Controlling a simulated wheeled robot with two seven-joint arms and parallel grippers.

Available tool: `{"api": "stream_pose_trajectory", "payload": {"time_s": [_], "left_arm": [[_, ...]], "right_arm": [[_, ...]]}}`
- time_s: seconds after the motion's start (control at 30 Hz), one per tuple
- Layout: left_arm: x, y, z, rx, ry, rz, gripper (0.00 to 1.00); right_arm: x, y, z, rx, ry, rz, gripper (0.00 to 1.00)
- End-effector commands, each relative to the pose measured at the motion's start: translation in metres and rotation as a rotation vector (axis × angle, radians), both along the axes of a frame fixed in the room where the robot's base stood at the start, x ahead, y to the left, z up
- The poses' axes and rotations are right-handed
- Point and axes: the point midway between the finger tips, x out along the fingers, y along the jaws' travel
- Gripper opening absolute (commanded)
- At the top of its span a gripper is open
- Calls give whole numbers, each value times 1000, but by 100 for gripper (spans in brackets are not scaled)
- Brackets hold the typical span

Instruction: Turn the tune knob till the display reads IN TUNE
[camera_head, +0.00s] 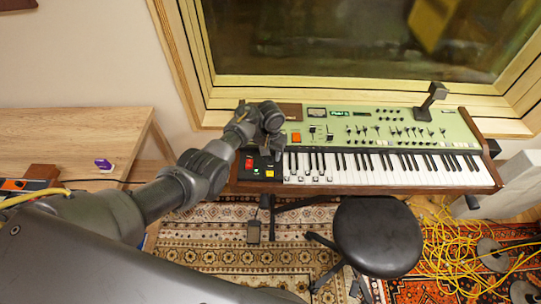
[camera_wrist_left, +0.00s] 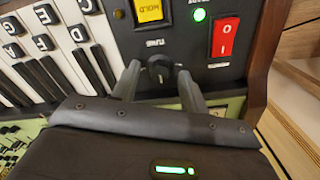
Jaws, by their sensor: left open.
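In the head view my left gripper (camera_head: 268,143) is over the left end of the green keyboard (camera_head: 384,112) and hides the knob. The display (camera_head: 340,113) is lit green, its text too small to read surely. My right gripper is not in view.
A red rocker switch (camera_wrist_left: 225,37), a green light (camera_wrist_left: 200,15) and a yellow HOLD button (camera_wrist_left: 148,10) sit close to the knob. A black stool (camera_head: 378,236) stands in front. A wooden table (camera_head: 60,140) is at left; yellow cables (camera_head: 455,250) lie at right.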

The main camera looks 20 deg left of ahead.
Motion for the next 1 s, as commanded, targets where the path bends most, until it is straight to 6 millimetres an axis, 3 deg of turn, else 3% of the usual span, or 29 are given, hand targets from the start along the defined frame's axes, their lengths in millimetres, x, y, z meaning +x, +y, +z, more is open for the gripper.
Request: {"api": "stream_pose_trajectory", "payload": {"time_s": [0.37,0.7,1.0], "left_arm": [[0,0,-6,1,-1,-1,44],[0,0,-6,1,0,-1,1],[0,1,-5,1,1,-47,0]], "right_arm": [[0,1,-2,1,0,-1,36],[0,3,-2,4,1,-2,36],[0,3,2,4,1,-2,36]]}}
